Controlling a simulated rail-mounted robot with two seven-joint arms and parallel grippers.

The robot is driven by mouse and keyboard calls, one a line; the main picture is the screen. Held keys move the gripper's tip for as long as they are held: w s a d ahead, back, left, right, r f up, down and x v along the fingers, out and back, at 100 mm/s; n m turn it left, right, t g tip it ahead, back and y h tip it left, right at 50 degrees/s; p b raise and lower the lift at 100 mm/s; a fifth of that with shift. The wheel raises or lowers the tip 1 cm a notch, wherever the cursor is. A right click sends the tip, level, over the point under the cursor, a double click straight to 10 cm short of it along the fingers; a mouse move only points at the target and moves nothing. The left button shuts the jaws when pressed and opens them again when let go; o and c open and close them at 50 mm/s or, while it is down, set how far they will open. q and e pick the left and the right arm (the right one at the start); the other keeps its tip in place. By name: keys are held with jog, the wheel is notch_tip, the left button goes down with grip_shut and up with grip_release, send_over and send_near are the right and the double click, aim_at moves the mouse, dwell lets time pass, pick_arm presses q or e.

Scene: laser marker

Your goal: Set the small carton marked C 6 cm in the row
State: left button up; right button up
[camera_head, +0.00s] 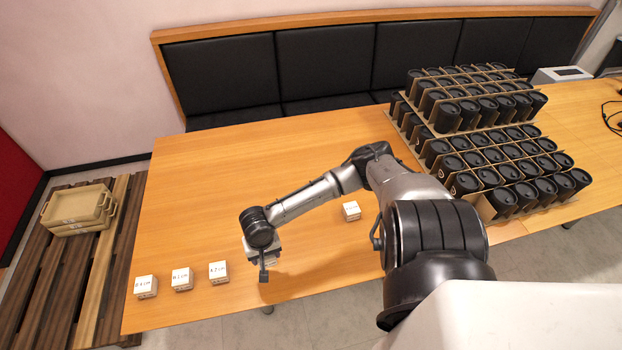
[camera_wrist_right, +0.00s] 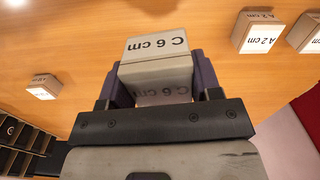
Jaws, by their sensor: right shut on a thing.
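The small carton marked C 6 cm (camera_wrist_right: 158,47) is white with black lettering and sits between the two fingers of my right gripper (camera_wrist_right: 160,85) in the right wrist view. My right gripper (camera_head: 263,262) is shut on it, to the right of the row in the head view. There the arm mostly hides the carton, and I cannot tell whether it touches the table. The row has three small cartons: a left one (camera_head: 145,286), a middle one (camera_head: 182,279) and a right one (camera_head: 218,272). Two marked A 2 cm show in the wrist view (camera_wrist_right: 258,32). My left gripper is not in view.
Another small carton (camera_head: 351,211) stands apart on the wooden table (camera_head: 230,170). Racks of black canisters (camera_head: 490,140) fill the table's right part. Beige trays (camera_head: 78,210) lie on a pallet at the left. The table behind the row is clear; its front edge is close.

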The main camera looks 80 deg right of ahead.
jog(key=s+d+f+m, duration=0.1)
jog(key=s+d, duration=0.5)
jog(key=b, duration=0.3)
send_over(257, 268)
notch_tip(257, 268, down, 7)
jog(key=shift+w, duration=0.1)
jog(key=shift+f+b, duration=0.45)
jog(key=shift+f, duration=1.55)
jog(key=o, duration=1)
jog(key=shift+f, duration=0.1)
jog(key=shift+c, duration=0.2)
